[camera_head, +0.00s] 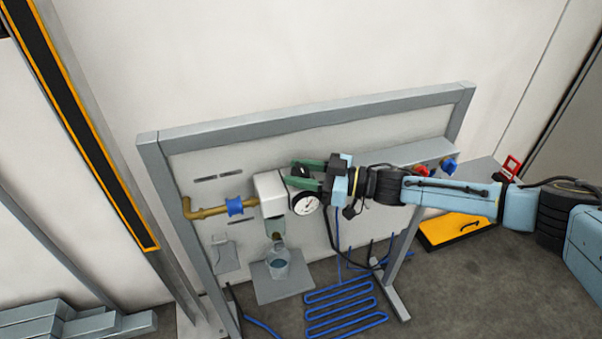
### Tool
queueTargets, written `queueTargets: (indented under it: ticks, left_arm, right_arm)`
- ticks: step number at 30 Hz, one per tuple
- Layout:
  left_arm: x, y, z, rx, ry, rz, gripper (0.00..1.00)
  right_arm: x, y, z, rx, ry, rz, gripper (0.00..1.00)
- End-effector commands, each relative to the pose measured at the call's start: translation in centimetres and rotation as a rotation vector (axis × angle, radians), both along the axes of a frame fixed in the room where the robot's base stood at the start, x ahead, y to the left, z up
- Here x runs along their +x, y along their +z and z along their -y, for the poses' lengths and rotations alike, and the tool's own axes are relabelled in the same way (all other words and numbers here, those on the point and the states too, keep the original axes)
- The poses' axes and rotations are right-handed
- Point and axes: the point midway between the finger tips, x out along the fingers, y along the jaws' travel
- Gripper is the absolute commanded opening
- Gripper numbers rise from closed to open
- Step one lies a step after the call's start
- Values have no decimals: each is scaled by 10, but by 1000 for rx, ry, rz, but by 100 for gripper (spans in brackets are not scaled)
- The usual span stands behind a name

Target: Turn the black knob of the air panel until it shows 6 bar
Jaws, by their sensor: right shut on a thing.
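The air panel (345,145) is a pale board in a grey frame. A white regulator block (269,189) sits on it left of centre, with a round white gauge (304,204) on its right side. The gauge's needle is too small to read. The black knob (298,172) is just above the gauge and partly hidden. My right gripper (297,173) comes in from the right, its two green fingers shut on the black knob, one above and one below. My left gripper is not in view.
A brass pipe with a blue valve (235,206) enters the block from the left. Red and blue fittings (449,165) are at the panel's right. Blue hose (343,306) and a yellow case (455,229) lie on the floor.

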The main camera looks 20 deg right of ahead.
Motion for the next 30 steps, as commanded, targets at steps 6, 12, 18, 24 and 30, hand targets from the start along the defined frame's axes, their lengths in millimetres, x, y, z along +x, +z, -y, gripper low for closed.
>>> queueTargets:
  ticks: [6,12,18,24,30]
  left_arm:
    - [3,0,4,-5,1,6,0]
    - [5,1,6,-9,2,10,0]
    - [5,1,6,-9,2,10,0]
    - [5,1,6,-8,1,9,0]
    - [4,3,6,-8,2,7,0]
  right_arm:
    - [1,2,-1,1,1,6,16]
    - [0,2,-1,1,0,5,59]
    - [0,1,-1,1,0,3,59]
    - [-6,0,12,0,-3,1,59]
    - [-27,0,48,-3,-3,1,59]
